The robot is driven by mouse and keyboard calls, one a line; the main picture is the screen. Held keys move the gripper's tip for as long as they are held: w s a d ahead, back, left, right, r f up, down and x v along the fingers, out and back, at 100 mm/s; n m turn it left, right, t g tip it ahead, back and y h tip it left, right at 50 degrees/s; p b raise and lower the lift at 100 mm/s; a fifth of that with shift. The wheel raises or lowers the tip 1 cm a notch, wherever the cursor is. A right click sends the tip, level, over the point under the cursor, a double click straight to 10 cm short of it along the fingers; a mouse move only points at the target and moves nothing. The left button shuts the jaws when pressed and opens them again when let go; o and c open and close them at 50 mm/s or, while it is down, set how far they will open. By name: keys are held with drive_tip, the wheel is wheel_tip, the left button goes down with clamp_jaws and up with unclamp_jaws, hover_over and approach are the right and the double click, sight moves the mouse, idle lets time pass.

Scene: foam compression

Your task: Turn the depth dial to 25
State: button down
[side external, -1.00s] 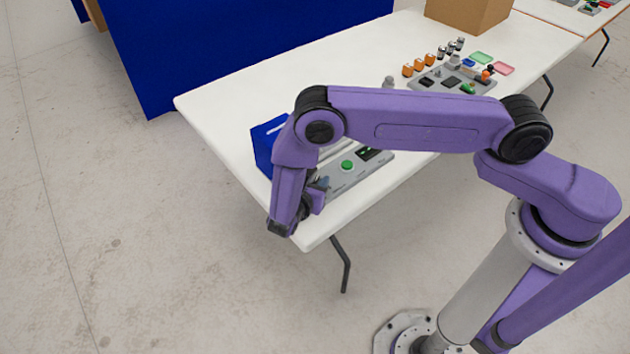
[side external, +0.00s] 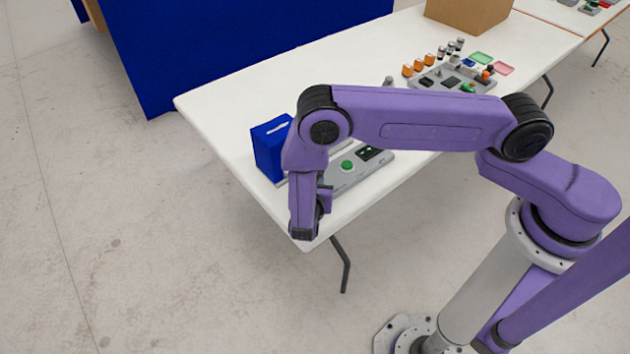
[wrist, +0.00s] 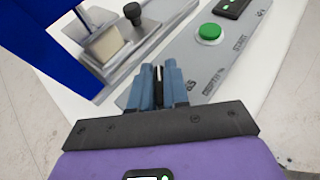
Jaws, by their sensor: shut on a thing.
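The depth dial is hidden between and under my fingers in the wrist view; the panel print "DEPTH %" shows beside them. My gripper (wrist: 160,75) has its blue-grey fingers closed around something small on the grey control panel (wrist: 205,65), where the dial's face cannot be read. In the side external view the arm's wrist covers the gripper and dial at the table's near corner. The panel also carries a green START button (wrist: 209,32) and a dark display (wrist: 235,6), whose reading I cannot make out.
The blue machine (side external: 270,150) with a foam block (wrist: 104,42) and a black knob (wrist: 132,12) stands left of my fingers. The white table (side external: 235,100) ends close by. Another grey panel and small coloured items lie farther back, near a cardboard box (side external: 468,12).

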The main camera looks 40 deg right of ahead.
drive_tip(key=n+t+y, duration=0.3)
drive_tip(key=n+y, duration=0.1)
drive_tip(key=shift+n, duration=0.3)
drive_tip(key=shift+n+t+y, duration=0.5)
drive_tip(key=shift+n+y, duration=1.8)
drive_tip(key=shift+y, duration=0.5)
drive_tip(key=c, duration=1.2)
unclamp_jaws()
drive_tip(key=v, duration=1.7)
drive_tip(key=shift+s, duration=0.25)
drive_tip(key=shift+d+r, duration=0.1)
